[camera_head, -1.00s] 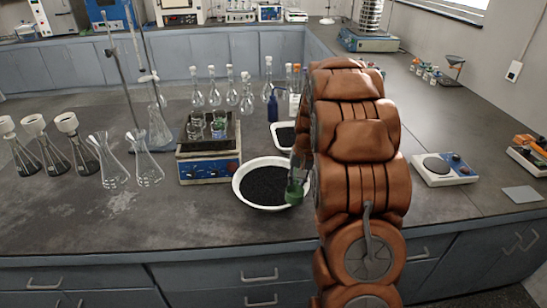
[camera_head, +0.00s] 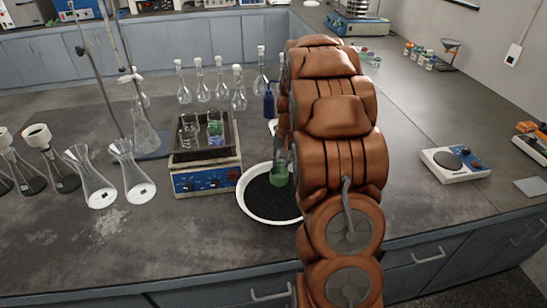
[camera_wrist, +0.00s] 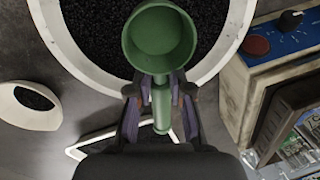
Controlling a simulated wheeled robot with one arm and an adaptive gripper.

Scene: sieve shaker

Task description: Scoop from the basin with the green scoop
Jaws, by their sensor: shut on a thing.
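The basin is a round white bowl (camera_head: 244,203) of black grains on the bench; its rim (camera_wrist: 229,43) curves across the wrist view. My gripper (camera_wrist: 158,100) is shut on the scoop's handle, the fingers on either side. In the head view my arm hides most of the gripper and part of the basin. I cannot tell whether the scoop touches the grains.
A hotplate (camera_head: 206,182) with beakers stands just left of the basin. Flasks and a blue bottle (camera_head: 269,103) stand behind.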

